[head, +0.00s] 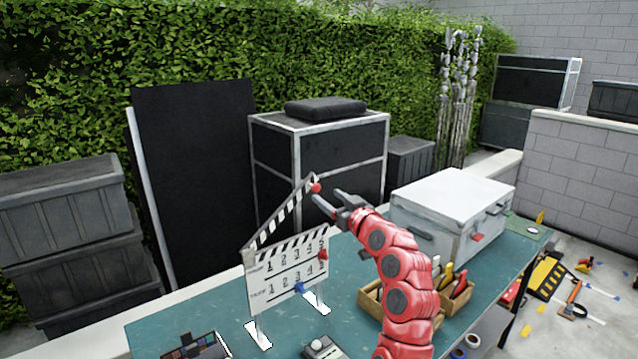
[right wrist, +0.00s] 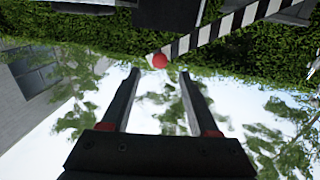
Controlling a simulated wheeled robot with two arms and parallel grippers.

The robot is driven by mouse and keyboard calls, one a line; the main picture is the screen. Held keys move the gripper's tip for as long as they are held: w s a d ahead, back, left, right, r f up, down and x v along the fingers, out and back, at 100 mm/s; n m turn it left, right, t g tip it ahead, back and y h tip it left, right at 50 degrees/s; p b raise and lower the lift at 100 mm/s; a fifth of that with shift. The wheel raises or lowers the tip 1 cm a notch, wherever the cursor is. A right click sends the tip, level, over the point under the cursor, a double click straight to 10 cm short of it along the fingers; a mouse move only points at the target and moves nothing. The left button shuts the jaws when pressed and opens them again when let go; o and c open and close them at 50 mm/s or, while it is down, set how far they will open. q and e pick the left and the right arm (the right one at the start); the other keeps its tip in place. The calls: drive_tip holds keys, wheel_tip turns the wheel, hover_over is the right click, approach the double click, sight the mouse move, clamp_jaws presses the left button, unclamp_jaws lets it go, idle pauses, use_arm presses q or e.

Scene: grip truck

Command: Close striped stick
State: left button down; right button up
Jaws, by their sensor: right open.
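A clapperboard (head: 288,281) stands upright on white feet on the green table. Its striped stick (head: 281,217) is raised at an angle, hinged at the left, with a red knob (head: 316,187) at its upper right end. My right gripper (head: 327,202) is open and empty, close to the knob at its right. In the right wrist view the stick (right wrist: 226,27) and the red knob (right wrist: 160,61) show just beyond the open fingers (right wrist: 158,75). Whether a finger touches the knob I cannot tell. My left gripper is out of view.
On the table (head: 187,318) stand a white case (head: 452,205) at the right, a wooden box of tools (head: 456,304), a small grey device (head: 322,347) and a colour palette (head: 193,347) at the front. Black cases (head: 341,158) and a hedge stand behind.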

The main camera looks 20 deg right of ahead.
sight(318, 189)
drive_tip(key=w, duration=0.1)
drive_tip(key=w+p, duration=0.1)
drive_tip(key=w, duration=0.1)
drive_tip(key=w+a, duration=0.1)
drive_tip(key=w, duration=0.1)
drive_tip(key=shift+r+p, duration=0.15)
drive_tip(key=shift+p, duration=0.25)
drive_tip(key=shift+w, duration=0.45)
clamp_jaws()
idle(0.8)
